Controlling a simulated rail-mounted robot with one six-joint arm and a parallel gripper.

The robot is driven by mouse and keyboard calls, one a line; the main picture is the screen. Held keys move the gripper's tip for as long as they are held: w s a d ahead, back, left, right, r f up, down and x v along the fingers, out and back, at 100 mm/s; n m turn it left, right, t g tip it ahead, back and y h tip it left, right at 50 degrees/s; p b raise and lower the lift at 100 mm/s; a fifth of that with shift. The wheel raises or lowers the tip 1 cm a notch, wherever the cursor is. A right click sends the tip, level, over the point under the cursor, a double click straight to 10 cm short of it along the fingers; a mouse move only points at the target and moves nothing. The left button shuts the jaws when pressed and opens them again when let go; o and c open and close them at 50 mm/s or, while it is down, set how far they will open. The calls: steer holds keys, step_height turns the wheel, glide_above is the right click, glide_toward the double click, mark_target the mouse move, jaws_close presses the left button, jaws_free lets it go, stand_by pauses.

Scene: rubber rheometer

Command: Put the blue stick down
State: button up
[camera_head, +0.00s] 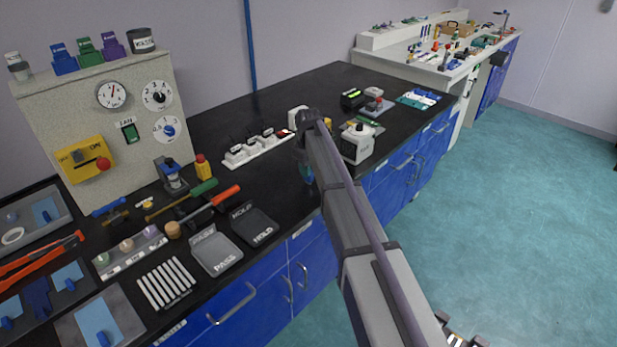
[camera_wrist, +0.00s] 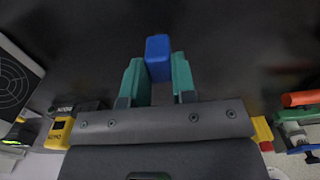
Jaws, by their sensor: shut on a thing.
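The blue stick (camera_wrist: 158,48) is held between the teal fingers of my gripper (camera_wrist: 158,66) in the wrist view. Its blue end sticks out past the fingertips over a dark surface. In the head view my gripper (camera_head: 307,174) is over the black bench top (camera_head: 284,95), near its front edge, right of the HOLD tray. The stick cannot be made out there, and I cannot tell whether it touches the bench.
The grey PASS tray (camera_head: 215,252) and black HOLD tray (camera_head: 254,228) lie to the left. A white switch strip (camera_head: 257,147) is behind my gripper. A white dial box (camera_head: 357,143) stands to the right. The bench back is clear.

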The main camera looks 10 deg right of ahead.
steer(key=shift+r, duration=0.15)
steer(key=shift+f, duration=0.2)
steer(key=o, duration=0.9)
step_height(320, 180, up, 13)
steer(key=p, duration=1.3)
steer(key=s+m, duration=0.2)
steer(key=s, duration=0.9)
steer(key=s+a+m, duration=0.1)
steer(key=s+m, duration=0.1)
steer(key=s, duration=1)
steer(key=s+m, duration=0.3)
steer(key=s, duration=0.8)
steer(key=shift+s+a+f+b, duration=0.2)
steer(key=shift+a+f+b, duration=0.1)
steer(key=shift+b, duration=0.1)
